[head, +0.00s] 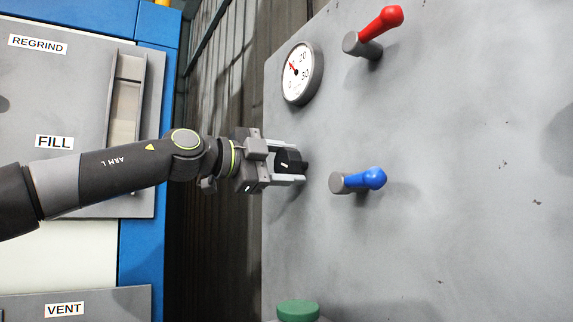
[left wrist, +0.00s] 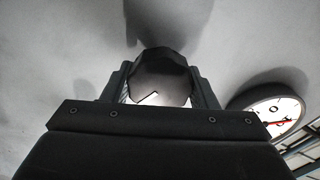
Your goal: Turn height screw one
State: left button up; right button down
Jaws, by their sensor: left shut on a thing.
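A black knob with a white mark (head: 290,161) sits on the grey panel (head: 450,130), below the round gauge; I take it to be height screw one. My left gripper (head: 298,164) reaches in from the left and is shut on this knob, one finger on each side. My right gripper is not in view.
A gauge (head: 301,73) is above the knob. A red-tipped lever (head: 381,22) and a blue-tipped lever (head: 364,179) stick out of the panel to the right. A green cap (head: 298,311) is at the bottom. A blue-framed machine (head: 142,240) stands left.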

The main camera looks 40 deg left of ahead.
pick_arm(q)
jog(key=o, duration=1)
jog(key=shift+s+a+f+b, duration=0.1)
jog(key=shift+s+b, duration=0.15)
jog(key=shift+b, duration=0.15)
jog(key=b+v, duration=0.9)
jog(key=v, duration=0.8)
